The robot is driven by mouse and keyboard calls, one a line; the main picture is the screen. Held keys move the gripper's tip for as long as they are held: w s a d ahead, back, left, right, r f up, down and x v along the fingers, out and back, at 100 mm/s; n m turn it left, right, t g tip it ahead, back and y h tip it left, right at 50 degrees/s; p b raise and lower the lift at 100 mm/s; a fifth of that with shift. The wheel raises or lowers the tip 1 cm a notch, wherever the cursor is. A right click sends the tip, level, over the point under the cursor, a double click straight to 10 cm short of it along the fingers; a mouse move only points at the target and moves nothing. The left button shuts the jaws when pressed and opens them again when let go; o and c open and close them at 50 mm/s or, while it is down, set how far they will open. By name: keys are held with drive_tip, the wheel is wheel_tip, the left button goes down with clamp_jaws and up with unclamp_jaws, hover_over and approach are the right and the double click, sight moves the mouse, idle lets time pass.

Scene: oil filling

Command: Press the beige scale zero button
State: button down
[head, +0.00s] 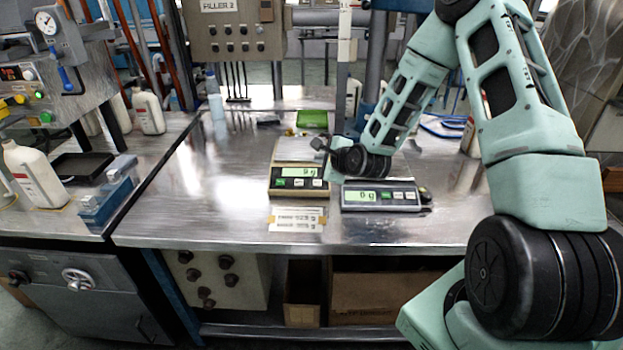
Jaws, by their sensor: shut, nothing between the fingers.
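The beige scale (273,184) stands on the steel table, left of the grey scale. Its dark front panel carries a lit green display (299,172) with a row of small buttons (298,183) below it. The button labels are too small to read. My gripper (323,172) is shut and empty, at the right end of the beige scale's panel. The fingertips are small and hard to make out against the panel. I cannot tell whether they touch a button.
The grey scale (381,207) stands close on the right, under my wrist. A paper label (296,219) lies in front of the beige scale. A green object (312,119) is behind it. White bottles (34,176) stand on the left bench. The table's left half is mostly clear.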

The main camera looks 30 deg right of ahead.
sight(317, 183)
drive_tip(key=f+b, duration=0.2)
drive_tip(key=w+d+f+b, duration=0.1)
drive_tip(key=f+b, duration=0.1)
drive_tip(key=f, duration=0.1)
drive_tip(key=w+f+b, duration=0.1)
drive_tip(key=f+b, duration=0.1)
drive_tip(key=f, duration=0.1)
drive_tip(key=shift+w+d+f, duration=0.15)
drive_tip(key=shift+w+d, duration=0.1)
drive_tip(key=shift+d, duration=0.1)
idle(2.1)
drive_tip(key=shift+w+d+f+b, duration=0.1)
drive_tip(key=shift+f+b, duration=0.25)
drive_tip(key=shift+b, duration=0.05)
drive_tip(key=shift+w+d+f+b, duration=0.1)
drive_tip(key=shift+f+b, duration=0.2)
drive_tip(key=shift+f, duration=0.1)
idle(0.5)
drive_tip(key=shift+r, duration=0.1)
drive_tip(key=shift+s+a+r+p, duration=0.2)
drive_tip(key=shift+s+r+p, duration=0.05)
drive_tip(key=shift+r+p, duration=0.4)
